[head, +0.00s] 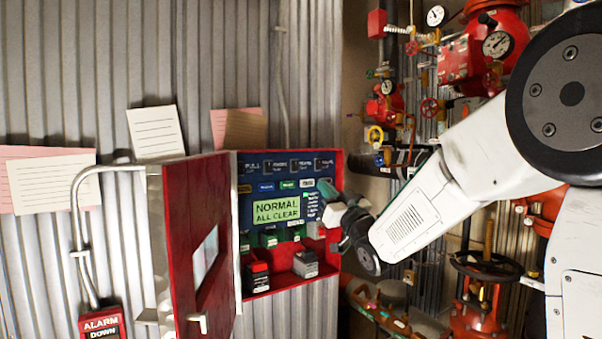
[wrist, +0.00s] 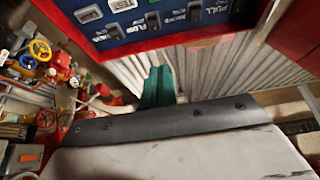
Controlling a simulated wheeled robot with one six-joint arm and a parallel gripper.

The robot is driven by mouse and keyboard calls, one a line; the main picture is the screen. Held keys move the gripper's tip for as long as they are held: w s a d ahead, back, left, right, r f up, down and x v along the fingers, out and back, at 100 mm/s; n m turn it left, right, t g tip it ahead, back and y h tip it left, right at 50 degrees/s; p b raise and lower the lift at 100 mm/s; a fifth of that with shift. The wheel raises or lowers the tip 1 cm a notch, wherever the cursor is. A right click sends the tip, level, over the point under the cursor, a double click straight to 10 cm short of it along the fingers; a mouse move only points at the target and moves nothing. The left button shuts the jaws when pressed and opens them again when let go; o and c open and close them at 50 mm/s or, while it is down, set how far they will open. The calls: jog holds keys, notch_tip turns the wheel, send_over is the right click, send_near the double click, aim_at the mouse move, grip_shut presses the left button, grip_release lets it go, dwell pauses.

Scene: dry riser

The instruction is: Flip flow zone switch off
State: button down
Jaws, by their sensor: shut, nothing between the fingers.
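The open red alarm cabinet (head: 332,262) is on the corrugated wall in the head view, with a dark blue panel inside. A row of small toggles with labels runs along the panel's top. My gripper (head: 330,192) is in front of the panel's right side, below that toggle. Its green fingertips (wrist: 158,78) are together and empty, apart from the toggles.
The cabinet door (head: 190,240) stands open on the left. A green display (head: 276,210) reads NORMAL ALL CLEAR. Two boxy items (head: 305,264) sit in the cabinet's bottom. Red pipes, valves and gauges (head: 497,44) crowd the right, behind my arm.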

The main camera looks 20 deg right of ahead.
dwell(0.3)
send_near(294, 164)
notch_tip(294, 164, up, 4)
jog(key=w, duration=0.1)
jog(key=shift+w+a+f, duration=0.2)
jog(key=shift+w, duration=0.5)
jog(key=shift+w+a+f, duration=0.2)
jog(key=shift+w+a, duration=0.05)
jog(key=shift+w, duration=0.45)
jog(key=shift+w+a+f, duration=0.2)
jog(key=shift+w+f, duration=0.05)
jog(key=shift+w, duration=0.45)
